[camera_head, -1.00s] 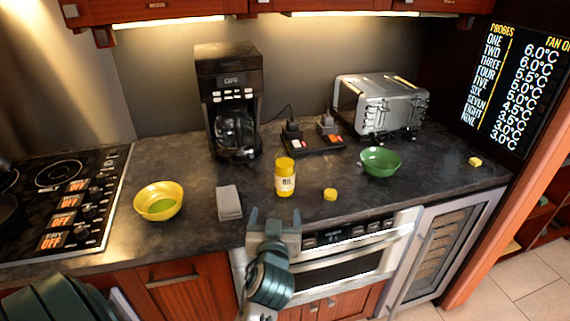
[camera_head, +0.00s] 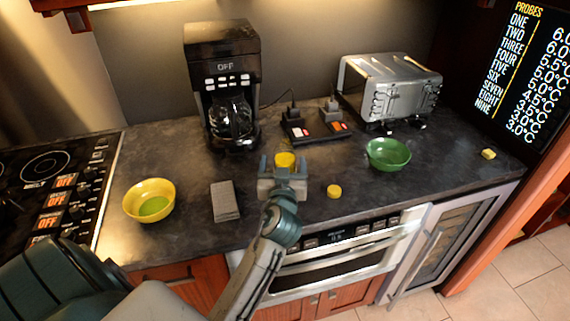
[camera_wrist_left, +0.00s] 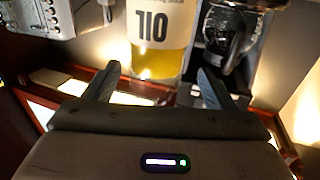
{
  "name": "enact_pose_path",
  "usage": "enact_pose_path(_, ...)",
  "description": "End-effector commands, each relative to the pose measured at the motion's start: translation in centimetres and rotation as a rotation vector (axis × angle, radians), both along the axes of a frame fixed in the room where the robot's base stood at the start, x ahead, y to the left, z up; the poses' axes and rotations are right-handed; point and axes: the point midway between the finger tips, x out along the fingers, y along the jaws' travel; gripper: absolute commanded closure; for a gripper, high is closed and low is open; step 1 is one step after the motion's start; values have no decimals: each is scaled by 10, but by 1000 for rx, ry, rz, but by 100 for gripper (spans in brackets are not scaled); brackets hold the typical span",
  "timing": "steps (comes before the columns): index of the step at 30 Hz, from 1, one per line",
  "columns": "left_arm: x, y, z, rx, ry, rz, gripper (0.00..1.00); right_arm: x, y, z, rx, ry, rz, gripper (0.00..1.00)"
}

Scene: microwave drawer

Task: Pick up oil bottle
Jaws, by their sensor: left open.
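The oil bottle is yellow with a white label and stands on the dark counter. In the head view only its yellow top (camera_head: 285,160) shows above my left gripper (camera_head: 284,170), which hides the rest. In the left wrist view the bottle (camera_wrist_left: 160,40) appears upside down, its label and yellow oil just ahead of my open fingers (camera_wrist_left: 155,85). The fingers are on either side of the line to the bottle; I cannot tell if they touch it. My right gripper is not in view.
A small yellow cap (camera_head: 334,191) and a green bowl (camera_head: 388,154) are to the right. A grey sponge-like block (camera_head: 225,201) and a yellow bowl (camera_head: 149,201) are to the left. The coffee maker (camera_head: 222,85), power strip (camera_head: 316,131) and toaster (camera_head: 390,88) stand behind.

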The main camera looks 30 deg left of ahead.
Motion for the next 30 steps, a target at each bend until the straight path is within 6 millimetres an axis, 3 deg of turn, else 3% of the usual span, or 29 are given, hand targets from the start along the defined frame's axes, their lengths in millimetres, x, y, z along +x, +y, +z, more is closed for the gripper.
enact_pose_path(4,20,9,0,4,4,1,22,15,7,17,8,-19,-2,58)
enact_pose_path(9,38,19,-3,3,2,0,22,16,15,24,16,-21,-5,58)
enact_pose_path(18,42,22,-6,1,1,0,22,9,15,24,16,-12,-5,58)
enact_pose_path(27,42,22,-5,1,0,0,78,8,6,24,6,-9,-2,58)
enact_pose_path(30,41,22,-5,1,1,0,78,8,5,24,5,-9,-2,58)
